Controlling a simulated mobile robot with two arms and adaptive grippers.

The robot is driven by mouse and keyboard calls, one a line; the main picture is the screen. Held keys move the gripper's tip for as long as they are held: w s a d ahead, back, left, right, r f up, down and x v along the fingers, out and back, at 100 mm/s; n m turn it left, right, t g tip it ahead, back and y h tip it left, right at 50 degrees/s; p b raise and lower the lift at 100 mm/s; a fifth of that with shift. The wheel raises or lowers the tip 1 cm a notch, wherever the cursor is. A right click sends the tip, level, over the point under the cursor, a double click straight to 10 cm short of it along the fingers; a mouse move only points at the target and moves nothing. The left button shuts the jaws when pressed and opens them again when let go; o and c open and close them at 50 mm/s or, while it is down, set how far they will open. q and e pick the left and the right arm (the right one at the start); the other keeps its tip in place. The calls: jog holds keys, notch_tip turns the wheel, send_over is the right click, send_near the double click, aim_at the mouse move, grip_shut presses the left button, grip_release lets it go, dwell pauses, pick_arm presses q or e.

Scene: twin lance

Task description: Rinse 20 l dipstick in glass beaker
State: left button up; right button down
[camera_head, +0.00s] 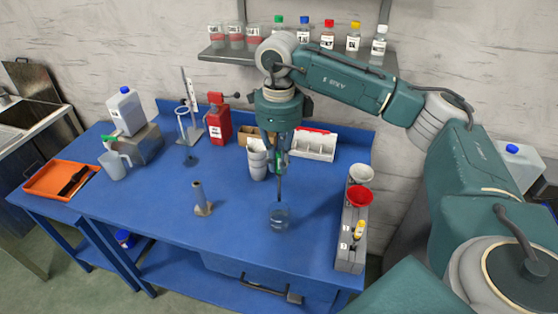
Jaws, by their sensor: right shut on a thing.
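My right gripper (277,158) points down over the middle right of the blue table and is shut on the dipstick (280,187), a thin dark rod hanging upright below the fingers. The glass beaker (279,216) stands on the table directly under it. The rod's lower end is at about the height of the beaker's rim in the picture; I cannot tell if it is inside. The upper part of the dipstick is hidden by the fingers. My left gripper is not in view.
A metal stand (201,199) is left of the beaker. An orange tray (47,181) lies far left. The table's front middle is clear.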

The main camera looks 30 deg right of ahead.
aim_at(279, 153)
jog(key=shift+r, duration=0.1)
jog(key=shift+r+p, duration=0.95)
jog(key=shift+r, duration=0.5)
jog(key=shift+f, duration=0.1)
dwell(0.5)
